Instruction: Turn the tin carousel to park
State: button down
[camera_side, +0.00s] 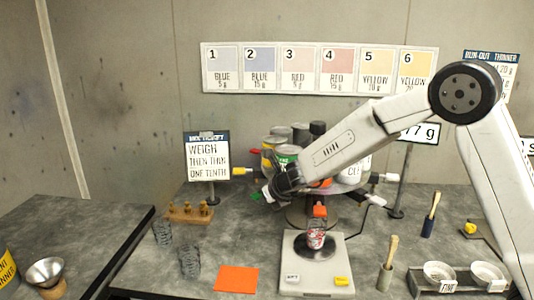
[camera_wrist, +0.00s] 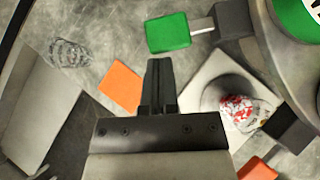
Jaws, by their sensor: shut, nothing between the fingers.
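The tin carousel (camera_side: 349,187) stands behind the scale on a round foot. Several paint tins are on it, and my arm hides part of it. Coloured tabs stick out from its rim: yellow (camera_side: 239,171), red (camera_side: 256,152), white (camera_side: 391,178), orange-red (camera_side: 319,211) and green (camera_side: 256,195). My gripper (camera_side: 267,193) is at the carousel's left front, close to the green tab. In the wrist view my fingers (camera_wrist: 159,68) are shut and empty, pointing just below the green tab (camera_wrist: 168,33), with a gap. I cannot tell which tab stands for park.
A scale (camera_side: 317,268) with a red-and-white speckled cup (camera_side: 316,236) stands in front, under the orange-red tab. An orange card (camera_side: 237,279) lies to its left. Mesh cups (camera_side: 190,262), a weight block (camera_side: 188,213) and a sign (camera_side: 207,157) stand left. Brushes and bowls (camera_side: 439,275) stand right.

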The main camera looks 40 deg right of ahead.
jog(key=w+d+m+h, duration=0.1)
jog(key=w+m, duration=0.1)
jog(key=w, duration=0.8)
jog(key=w+d+m+g+h, duration=0.1)
jog(key=w+d+m+h, duration=0.1)
jog(key=w, duration=0.8)
jog(key=shift+w+m+h, duration=0.15)
jog(key=shift+m+h, duration=0.15)
jog(key=shift+d, duration=0.2)
dwell(0.4)
jog(key=shift+a, duration=0.2)
dwell(0.6)
jog(key=s+a+r, duration=0.7)
jog(key=s, duration=0.1)
jog(key=shift+s, duration=0.15)
dwell(0.8)
